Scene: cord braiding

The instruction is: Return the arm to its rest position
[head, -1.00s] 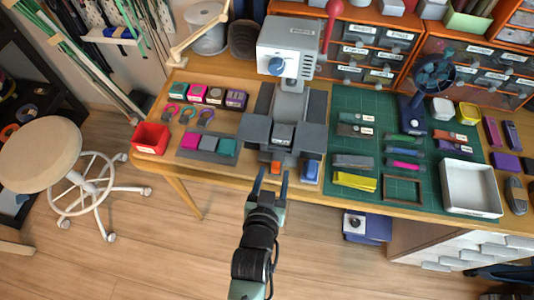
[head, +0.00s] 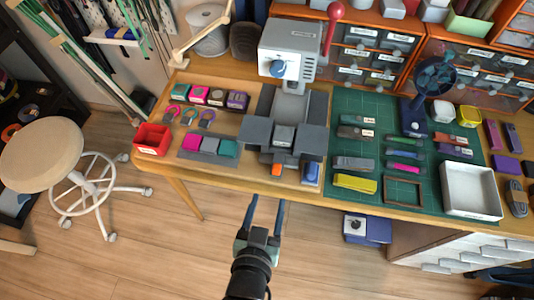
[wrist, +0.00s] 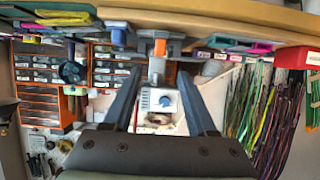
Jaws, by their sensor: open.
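My gripper (head: 266,213) is open and empty in the head view, in front of the table's front edge and over the floor. Its two dark fingers point toward the table and are spread apart. In the wrist view my gripper (wrist: 160,88) also shows open, with nothing between the fingers. The grey machine (head: 290,50) with a blue knob and a red-tipped lever stands on the table beyond my gripper, apart from it. It appears upside down between the fingers in the wrist view (wrist: 158,100).
The wooden table (head: 225,172) carries a red bin (head: 152,139), a green cutting mat (head: 345,112) and a white tray (head: 470,190). A round stool (head: 42,150) stands at the left. A blue box (head: 366,228) sits below the table. The floor around my gripper is clear.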

